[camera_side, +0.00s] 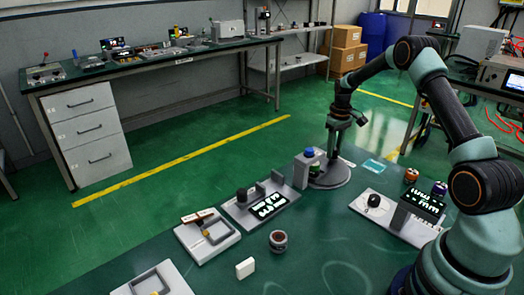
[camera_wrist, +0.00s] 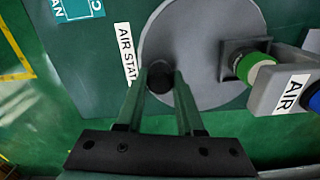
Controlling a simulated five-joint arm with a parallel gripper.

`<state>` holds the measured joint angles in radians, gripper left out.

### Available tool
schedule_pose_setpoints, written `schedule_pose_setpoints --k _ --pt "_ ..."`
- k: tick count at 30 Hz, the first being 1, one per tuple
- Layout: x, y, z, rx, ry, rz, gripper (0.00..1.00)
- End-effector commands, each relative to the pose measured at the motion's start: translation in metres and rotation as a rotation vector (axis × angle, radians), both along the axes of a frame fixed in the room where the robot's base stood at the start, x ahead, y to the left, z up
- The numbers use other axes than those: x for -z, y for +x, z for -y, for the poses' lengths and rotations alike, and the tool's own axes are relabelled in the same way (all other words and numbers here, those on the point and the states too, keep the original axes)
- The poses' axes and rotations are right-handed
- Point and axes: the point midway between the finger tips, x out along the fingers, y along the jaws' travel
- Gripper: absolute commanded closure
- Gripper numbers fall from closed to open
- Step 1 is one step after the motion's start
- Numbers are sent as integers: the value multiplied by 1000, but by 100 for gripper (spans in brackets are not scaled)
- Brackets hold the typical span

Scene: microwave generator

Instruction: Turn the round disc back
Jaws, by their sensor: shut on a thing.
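The round grey disc (camera_wrist: 205,45) lies flat on the green table, and in the side view it (camera_side: 334,180) is at the table's far edge. A dark knob (camera_wrist: 159,75) stands near the disc's edge. My gripper (camera_wrist: 160,84) is shut on this knob, with one finger on each side of it. In the side view my gripper (camera_side: 335,150) points down over the disc, and the knob is too small to make out there.
A grey box labelled AIR (camera_wrist: 282,92) stands beside the disc, close to a green-banded fitting (camera_wrist: 246,66). A teal card (camera_side: 373,166) lies right of the disc. Grey panels (camera_side: 208,238) stand nearer on the table.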

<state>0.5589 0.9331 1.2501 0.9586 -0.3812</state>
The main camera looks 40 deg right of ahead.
Motion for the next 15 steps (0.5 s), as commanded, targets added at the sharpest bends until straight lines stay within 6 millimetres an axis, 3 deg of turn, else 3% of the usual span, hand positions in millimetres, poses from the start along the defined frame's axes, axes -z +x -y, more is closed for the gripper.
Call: schedule_pose_setpoints --k 15 --pt "-1 15 -2 -235 -1 2 100"
